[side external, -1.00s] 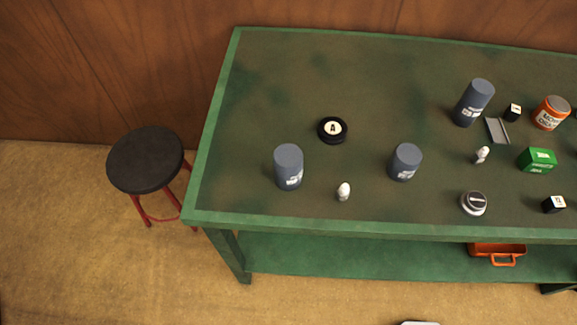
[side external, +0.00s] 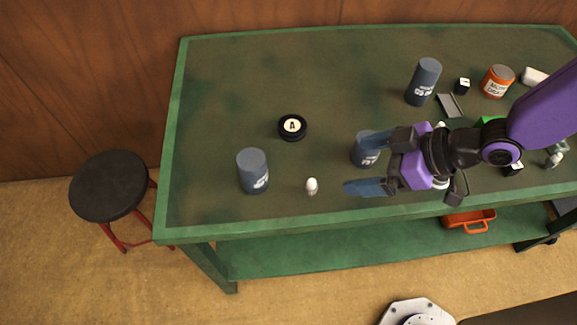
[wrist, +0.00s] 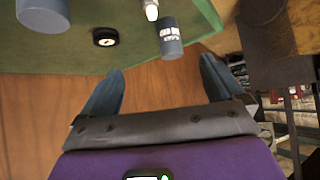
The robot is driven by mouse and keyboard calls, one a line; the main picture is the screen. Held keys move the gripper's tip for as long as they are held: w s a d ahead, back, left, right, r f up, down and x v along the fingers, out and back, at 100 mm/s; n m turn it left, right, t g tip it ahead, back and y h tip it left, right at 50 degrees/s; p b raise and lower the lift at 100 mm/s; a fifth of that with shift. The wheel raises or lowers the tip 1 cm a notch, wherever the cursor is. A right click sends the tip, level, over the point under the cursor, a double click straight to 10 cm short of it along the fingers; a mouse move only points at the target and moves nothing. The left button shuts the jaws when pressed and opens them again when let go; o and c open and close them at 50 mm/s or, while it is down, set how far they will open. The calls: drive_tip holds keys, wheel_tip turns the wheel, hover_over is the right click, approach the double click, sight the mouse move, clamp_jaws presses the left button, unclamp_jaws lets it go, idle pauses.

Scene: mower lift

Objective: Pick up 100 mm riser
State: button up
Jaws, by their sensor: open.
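Three blue-grey cylindrical risers stand upright on the green bench; their labels are too small to read surely, so I cannot tell which is the 100 mm one. One riser (side external: 253,172) is at front left, a taller-looking one (side external: 423,82) at back right. The middle riser (side external: 363,150) is partly hidden by my gripper. My gripper (side external: 356,166) is open and empty, fingers pointing left, over the bench's front part. In the wrist view my open gripper (wrist: 162,65) shows a labelled riser (wrist: 171,38) beyond the fingertips and another riser (wrist: 42,12) at upper left.
A black disc marked A (side external: 292,127) and a small white piece (side external: 312,186) lie near the risers. An orange tin (side external: 497,82), a grey tray (side external: 451,106) and a black block (side external: 462,86) are at back right. The bench's back left is clear. A stool (side external: 110,186) stands left.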

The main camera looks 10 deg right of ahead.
sight(253, 160)
drive_tip(key=w+a+f+t+y, duration=0.1)
drive_tip(key=w+a+f, duration=0.1)
drive_tip(key=a, duration=0.3)
drive_tip(key=w+a+f+y, duration=0.1)
drive_tip(key=w+a+f, duration=0.1)
drive_tip(key=a, duration=0.4)
drive_tip(key=w+a+f+t+y, duration=0.1)
drive_tip(key=w+a+f, duration=0.2)
drive_tip(key=a, duration=0.3)
drive_tip(key=shift+w+a+f+t, duration=0.1)
drive_tip(key=shift+a+t, duration=0.15)
drive_tip(key=shift+t, duration=0.05)
drive_tip(key=shift+f+x, duration=0.2)
drive_tip(key=shift+x, duration=0.8)
drive_tip(key=shift+f+x, duration=0.15)
drive_tip(key=shift+x, duration=0.9)
drive_tip(key=shift+w+a+f, duration=0.25)
drive_tip(key=shift+w+a, duration=0.05)
drive_tip(key=shift+a, duration=0.1)
drive_tip(key=c, duration=1.2)
drive_tip(key=shift+c, duration=0.5)
drive_tip(key=shift+r, duration=0.15)
